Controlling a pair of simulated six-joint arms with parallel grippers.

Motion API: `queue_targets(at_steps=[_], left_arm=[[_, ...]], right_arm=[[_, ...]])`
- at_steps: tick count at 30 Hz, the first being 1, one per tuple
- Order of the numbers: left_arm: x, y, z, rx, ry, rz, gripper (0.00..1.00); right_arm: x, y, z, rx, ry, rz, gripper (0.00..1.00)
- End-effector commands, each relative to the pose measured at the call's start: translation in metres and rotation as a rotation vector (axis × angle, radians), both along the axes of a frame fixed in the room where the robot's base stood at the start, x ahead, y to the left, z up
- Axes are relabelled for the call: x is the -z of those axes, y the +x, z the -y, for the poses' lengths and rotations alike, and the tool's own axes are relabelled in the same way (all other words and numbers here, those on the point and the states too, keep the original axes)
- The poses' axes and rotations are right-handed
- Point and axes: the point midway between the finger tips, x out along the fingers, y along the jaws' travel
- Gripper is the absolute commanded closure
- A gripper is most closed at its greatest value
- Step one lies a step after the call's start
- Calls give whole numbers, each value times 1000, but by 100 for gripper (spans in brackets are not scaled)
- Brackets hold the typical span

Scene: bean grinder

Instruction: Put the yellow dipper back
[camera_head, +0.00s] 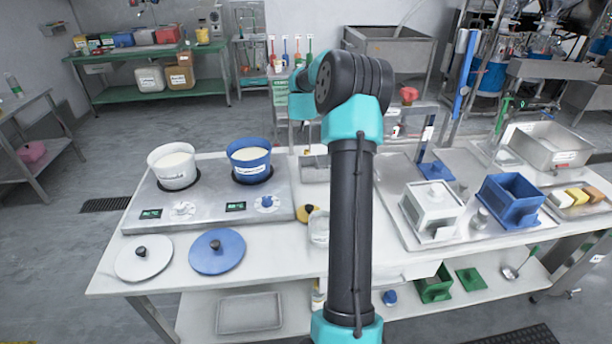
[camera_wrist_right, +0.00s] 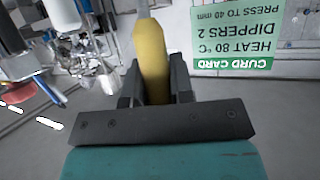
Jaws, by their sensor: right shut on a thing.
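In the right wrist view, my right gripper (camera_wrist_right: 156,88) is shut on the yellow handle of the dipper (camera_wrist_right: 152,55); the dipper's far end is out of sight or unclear. In the head view my right arm reaches up the middle, over the table and away from me. Its gripper and the dipper are hidden behind the arm there. At the back, several coloured handles (camera_head: 285,46) stand upright in a row, red, blue and green among them; I cannot tell what holds them. My left gripper is not in view.
The white table (camera_head: 270,258) holds a white pot (camera_head: 168,182) and a blue pot (camera_head: 252,177) on a steel hotplate unit, with lids in front. White and blue presses (camera_head: 512,214) stand at right. A green card (camera_wrist_right: 237,35) hangs upside down in the wrist view.

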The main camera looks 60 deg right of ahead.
Motion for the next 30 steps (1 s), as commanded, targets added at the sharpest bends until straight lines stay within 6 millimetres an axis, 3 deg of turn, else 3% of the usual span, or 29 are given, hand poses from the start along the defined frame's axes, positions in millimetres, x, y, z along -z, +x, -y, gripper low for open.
queue_targets(at_steps=[8, 21, 30], left_arm=[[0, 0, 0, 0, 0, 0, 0], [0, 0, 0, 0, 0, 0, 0], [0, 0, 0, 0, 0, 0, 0]], right_arm=[[4, 1, -1, -2, 0, -3, 100], [61, 1, -1, -2, 0, -3, 100], [63, 1, -1, -2, 0, -1, 100]])
